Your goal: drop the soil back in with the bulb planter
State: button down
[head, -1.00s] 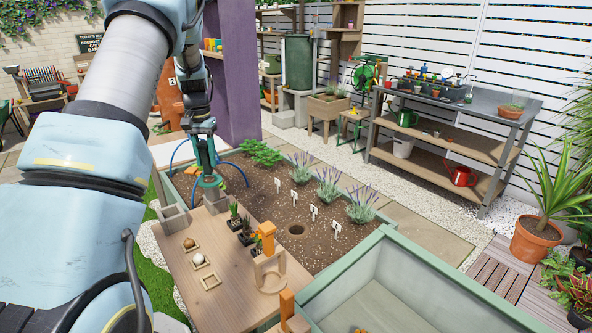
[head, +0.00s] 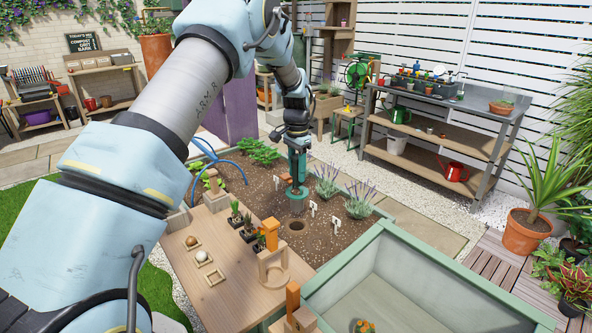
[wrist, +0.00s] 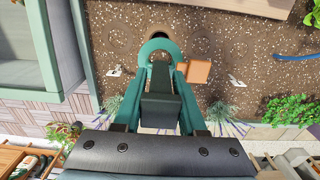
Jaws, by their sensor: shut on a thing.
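My gripper (head: 298,160) is shut on the bulb planter (head: 297,199), which hangs upright below it over the soil bed. The planter has a green ring and an orange-brown handle. In the wrist view, the ring of the planter (wrist: 144,53) and its handle end (wrist: 198,71) show beyond the jaws. A round dark hole (head: 297,226) is in the soil (head: 262,204), just in front of and below the planter in the head view. It also shows partly behind the ring in the wrist view. Whether soil is inside the planter is hidden.
The wooden board (head: 222,287) bears a brown bulb (head: 192,241), a pale bulb (head: 201,256), small potted plants and a wooden holder (head: 272,268). Lavender plants (head: 327,180) and white markers (head: 312,208) stand close beside the planter. A green-rimmed box (head: 390,275) is front right.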

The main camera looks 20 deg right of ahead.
aim_at(297, 205)
jog(key=shift+f+b, duration=1.8)
jog(key=shift+f, duration=1.7)
jog(key=shift+f+b, duration=1.75)
jog(key=shift+f, duration=1.4)
jog(key=shift+c, duration=2)
grip_release()
